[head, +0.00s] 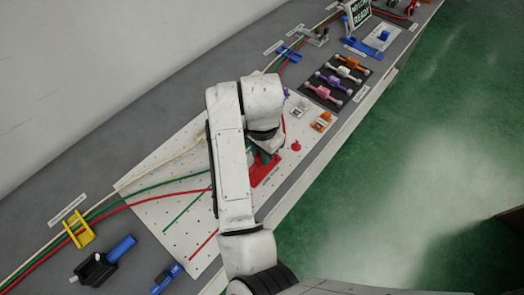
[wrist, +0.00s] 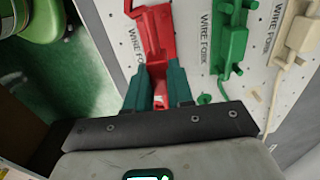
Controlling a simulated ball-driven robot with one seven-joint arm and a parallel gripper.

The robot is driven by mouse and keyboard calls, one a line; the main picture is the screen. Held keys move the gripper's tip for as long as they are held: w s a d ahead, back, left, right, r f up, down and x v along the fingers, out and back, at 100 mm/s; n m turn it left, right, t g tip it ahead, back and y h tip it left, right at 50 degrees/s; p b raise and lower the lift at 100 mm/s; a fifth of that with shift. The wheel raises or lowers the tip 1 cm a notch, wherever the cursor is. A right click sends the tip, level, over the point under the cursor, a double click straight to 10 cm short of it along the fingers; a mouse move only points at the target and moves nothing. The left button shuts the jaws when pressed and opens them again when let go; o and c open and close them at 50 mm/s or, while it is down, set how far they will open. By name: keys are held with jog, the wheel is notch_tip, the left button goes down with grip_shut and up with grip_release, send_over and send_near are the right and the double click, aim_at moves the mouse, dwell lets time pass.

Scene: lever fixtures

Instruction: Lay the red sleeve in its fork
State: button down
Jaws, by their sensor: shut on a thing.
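The red fork (wrist: 157,38), marked WIRE FORK, stands on the white pegboard (wrist: 192,85) just beyond my fingertips in the wrist view. In the head view a red fixture (head: 266,170) shows beside my gripper (head: 265,157), partly covered by the arm. My gripper (wrist: 160,76) has its teal fingers shut on a small red piece, which looks like the red sleeve (wrist: 160,98). The sleeve is in line with the fork's near end. I cannot tell whether it touches the fork, as the fingers hide most of it.
A green fork (wrist: 231,42) and a cream fork (wrist: 298,38) stand right of the red one. Red and green wires (head: 150,201) cross the pegboard. Left are a yellow holder (head: 78,229) and a black-and-blue device (head: 100,262). Coloured levers (head: 335,82) stand on a dark plate.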

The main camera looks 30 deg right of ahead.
jog(key=shift+f, duration=0.2)
jog(key=shift+f+b, duration=0.35)
jog(key=shift+f+b, duration=0.3)
jog(key=shift+f, duration=0.15)
jog(key=shift+f, duration=0.35)
jog(key=shift+f+b, duration=0.4)
jog(key=shift+b, duration=0.05)
dwell(0.4)
jog(key=shift+f, duration=0.35)
